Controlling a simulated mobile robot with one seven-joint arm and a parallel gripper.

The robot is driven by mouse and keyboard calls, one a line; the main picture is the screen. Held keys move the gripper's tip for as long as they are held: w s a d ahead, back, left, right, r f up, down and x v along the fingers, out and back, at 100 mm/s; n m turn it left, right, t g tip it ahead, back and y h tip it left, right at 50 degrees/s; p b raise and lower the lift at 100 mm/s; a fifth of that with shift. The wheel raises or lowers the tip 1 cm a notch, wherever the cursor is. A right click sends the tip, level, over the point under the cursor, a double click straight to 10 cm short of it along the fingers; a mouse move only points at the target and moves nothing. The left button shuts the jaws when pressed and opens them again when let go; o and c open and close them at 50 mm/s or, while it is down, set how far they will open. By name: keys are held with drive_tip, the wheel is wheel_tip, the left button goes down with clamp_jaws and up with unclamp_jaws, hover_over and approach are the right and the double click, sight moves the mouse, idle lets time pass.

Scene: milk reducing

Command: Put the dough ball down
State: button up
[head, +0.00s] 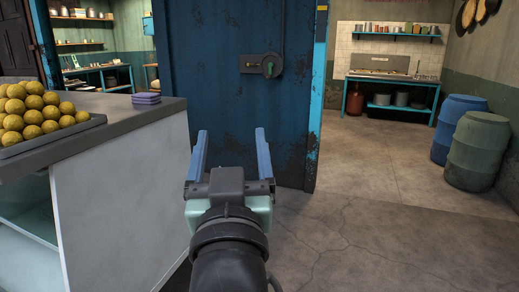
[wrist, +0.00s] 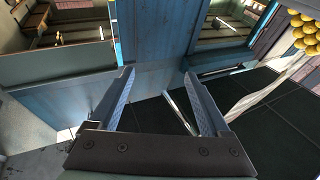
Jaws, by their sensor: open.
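A heap of yellow, rough dough balls (head: 32,110) sits on a grey tray (head: 75,130) on the counter at the left. Some of them also show at the top right edge of the wrist view (wrist: 303,32). My gripper (head: 231,135) is in the middle of the head view, to the right of the counter and apart from it. Its two blue fingers are spread wide, and the wrist view shows nothing between them (wrist: 158,74). No single dough ball is seen apart from the heap.
The grey-topped counter (head: 130,110) bears a small purple stack (head: 146,98) near its right end. A worn blue door (head: 230,60) stands straight beyond my gripper. Barrels (head: 478,150) stand at the far right. The concrete floor (head: 390,190) at the right is clear.

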drive_tip(key=s+d+r+m+t+h, duration=0.1)
drive_tip(key=s+d+r+t, duration=0.15)
drive_tip(key=s+r, duration=0.5)
drive_tip(key=s+d+r+t, duration=0.1)
drive_tip(key=s+r+t, duration=0.3)
drive_tip(key=s+r, duration=0.3)
wheel_tip(320, 180, up, 23)
drive_tip(key=w+p, duration=0.1)
drive_tip(key=p, duration=2)
drive_tip(key=shift+w+f+p, duration=0.15)
drive_tip(key=shift+p, duration=0.15)
drive_tip(key=shift+g, duration=0.25)
